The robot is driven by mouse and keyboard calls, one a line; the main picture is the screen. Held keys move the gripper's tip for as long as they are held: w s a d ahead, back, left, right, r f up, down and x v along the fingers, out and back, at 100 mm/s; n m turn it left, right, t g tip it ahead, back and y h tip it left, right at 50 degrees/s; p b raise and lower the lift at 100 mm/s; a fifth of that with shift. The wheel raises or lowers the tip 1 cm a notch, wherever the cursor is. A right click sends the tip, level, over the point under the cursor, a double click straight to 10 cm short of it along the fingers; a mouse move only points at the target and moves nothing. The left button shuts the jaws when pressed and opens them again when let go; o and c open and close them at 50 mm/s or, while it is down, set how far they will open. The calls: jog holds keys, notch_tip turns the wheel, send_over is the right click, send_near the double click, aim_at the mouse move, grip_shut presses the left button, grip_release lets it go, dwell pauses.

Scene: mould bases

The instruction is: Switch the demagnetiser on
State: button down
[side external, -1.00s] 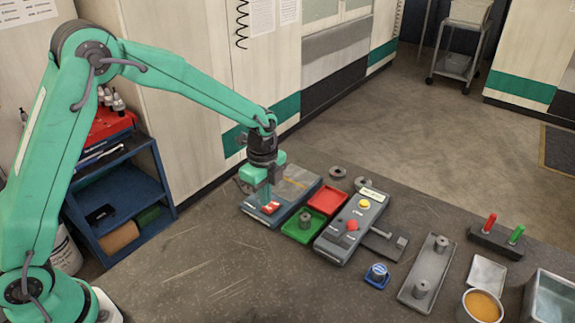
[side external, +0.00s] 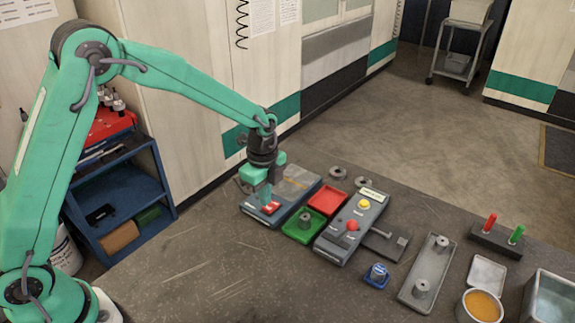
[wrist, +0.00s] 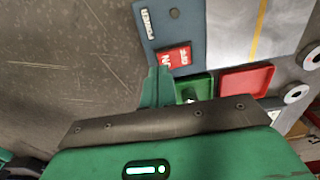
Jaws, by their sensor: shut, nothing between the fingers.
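The demagnetiser (side external: 298,183) is a low blue-grey box with a lighter top plate and an orange-yellow line across it. Its red rocker switch (side external: 270,209) sits at the near end. In the wrist view the switch (wrist: 174,58) carries white lettering, and a small white label lies beside it on the box (wrist: 163,32). My gripper (side external: 265,203) is shut and empty, pointing down with its tips at the switch. In the wrist view the fingertips (wrist: 158,72) are at the switch's edge. I cannot tell whether they touch it, or which way the rocker is tilted.
Right of the demagnetiser are a green tray (side external: 291,233) holding a grey part, a red tray (side external: 327,199), and a grey control box (side external: 337,244) with red and yellow buttons. Further right is a long grey tray (side external: 410,293). The bench (side external: 190,265) at front left is clear.

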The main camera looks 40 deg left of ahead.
jog(key=shift+f, duration=1.15)
dwell(1.0)
jog(key=shift+r, duration=3.55)
jog(key=s+a+r+n+t, duration=0.3)
jog(key=s+a+r+n, duration=0.2)
jog(key=s+r+n, duration=0.45)
jog(key=s+a+r+n+t, duration=0.1)
jog(key=s+r+n, duration=0.1)
jog(key=s+n, duration=0.2)
jog(key=s+a+r+n+t, duration=0.1)
jog(key=s+a+r+n, duration=0.1)
jog(key=s, duration=0.9)
jog(key=shift+a+r+n+t, duration=0.3)
jog(key=shift+r+n, duration=0.15)
jog(key=shift+n, duration=0.8)
